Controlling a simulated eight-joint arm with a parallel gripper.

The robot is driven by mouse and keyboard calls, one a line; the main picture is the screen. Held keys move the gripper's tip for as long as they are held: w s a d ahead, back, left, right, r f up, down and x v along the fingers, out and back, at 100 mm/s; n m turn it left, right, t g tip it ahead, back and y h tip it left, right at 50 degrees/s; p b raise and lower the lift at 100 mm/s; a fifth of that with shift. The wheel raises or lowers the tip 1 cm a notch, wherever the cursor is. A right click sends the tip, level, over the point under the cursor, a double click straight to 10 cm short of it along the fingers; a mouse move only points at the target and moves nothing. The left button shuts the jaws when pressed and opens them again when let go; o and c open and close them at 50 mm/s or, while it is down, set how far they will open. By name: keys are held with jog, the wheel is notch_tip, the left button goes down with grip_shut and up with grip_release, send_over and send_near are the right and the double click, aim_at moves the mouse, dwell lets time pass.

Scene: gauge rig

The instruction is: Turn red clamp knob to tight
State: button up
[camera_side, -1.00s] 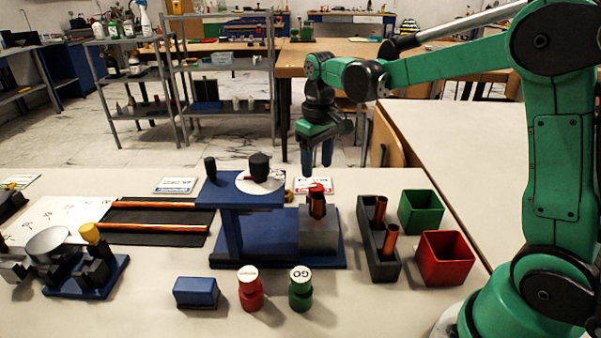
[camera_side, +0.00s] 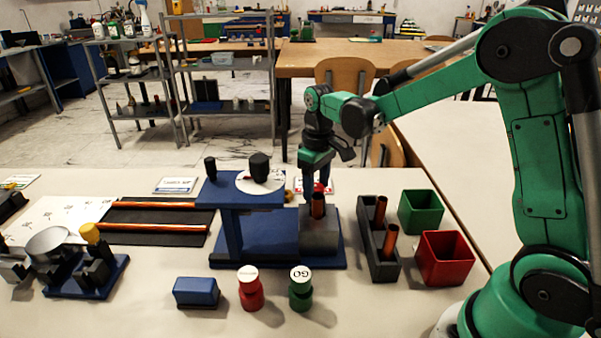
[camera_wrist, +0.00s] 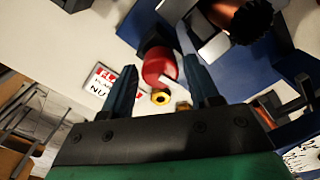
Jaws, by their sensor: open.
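The red clamp knob (camera_wrist: 160,66) shows in the wrist view between and just beyond my fingertips. In the side view only a bit of the red knob (camera_side: 319,187) shows, behind the copper rod in the grey clamp block (camera_side: 319,238). My gripper (camera_wrist: 163,80) is open, with one dark blue finger on each side of the knob. I cannot tell whether a finger touches it. In the side view my gripper (camera_side: 318,182) points down behind the block, its fingertips partly hidden. The block sits on the blue gauge base (camera_side: 265,230).
A blue raised platform with a dial (camera_side: 245,193) stands left of the clamp. A dark rack (camera_side: 378,255) with copper rods, a green bin (camera_side: 420,213) and a red bin (camera_side: 444,258) are on the right. Red (camera_side: 250,290) and green (camera_side: 300,290) gauges stand in front.

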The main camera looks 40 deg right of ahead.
aim_at(316, 186)
jog(key=shift+f, duration=0.25)
grip_shut()
jog(key=shift+m, duration=0.9)
grip_release()
jog(key=shift+r, duration=2.85)
